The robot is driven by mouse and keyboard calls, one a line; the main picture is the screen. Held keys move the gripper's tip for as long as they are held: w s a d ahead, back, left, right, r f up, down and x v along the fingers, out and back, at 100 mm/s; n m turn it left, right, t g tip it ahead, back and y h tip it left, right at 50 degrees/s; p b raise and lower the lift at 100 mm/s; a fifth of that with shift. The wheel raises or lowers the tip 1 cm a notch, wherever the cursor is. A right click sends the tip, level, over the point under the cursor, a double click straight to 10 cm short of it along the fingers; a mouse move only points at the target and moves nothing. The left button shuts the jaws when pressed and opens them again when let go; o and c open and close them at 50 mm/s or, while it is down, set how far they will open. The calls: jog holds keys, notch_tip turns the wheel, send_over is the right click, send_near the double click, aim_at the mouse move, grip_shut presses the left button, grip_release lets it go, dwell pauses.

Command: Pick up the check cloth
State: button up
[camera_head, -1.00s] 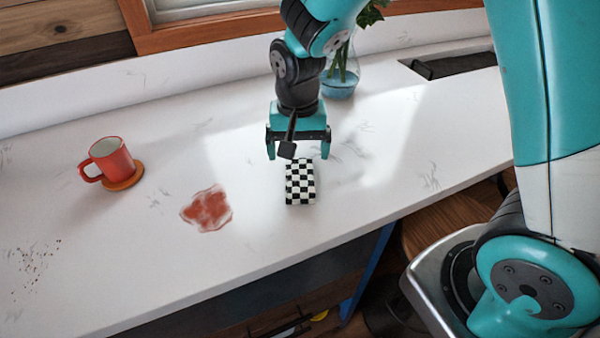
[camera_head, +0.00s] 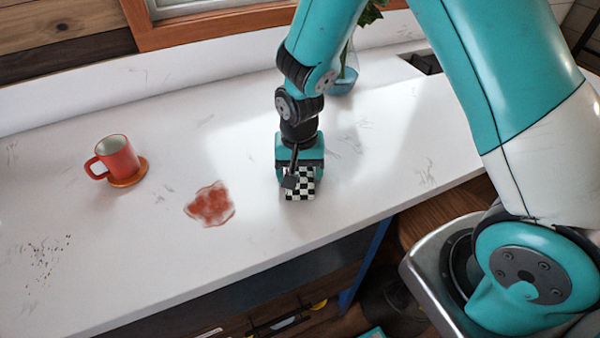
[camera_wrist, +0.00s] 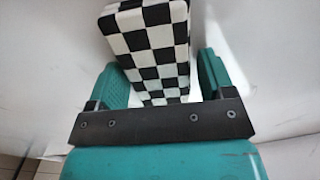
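The check cloth (camera_head: 301,187) is a small black and white checkered block on the white counter, near its front edge. My gripper (camera_head: 299,174) is down over it in the head view, hiding its back part. In the wrist view the cloth (camera_wrist: 155,48) lies between the two teal fingers of my gripper (camera_wrist: 163,82). The fingers are apart, with a gap visible on the right side of the cloth; on the left the finger is close to it, and I cannot tell if it touches.
A red-brown spill (camera_head: 210,204) lies left of the cloth. An orange mug (camera_head: 117,156) stands on a coaster (camera_head: 129,179) farther left. Dark crumbs (camera_head: 42,260) are at the far left. A glass vase (camera_head: 343,78) with a plant stands behind my arm. The counter between is clear.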

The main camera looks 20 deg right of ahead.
aim_at(299, 171)
jog(key=c, duration=0.7)
jog(key=shift+o, duration=0.2)
notch_tip(299, 171, up, 20)
jog(key=b, duration=0.3)
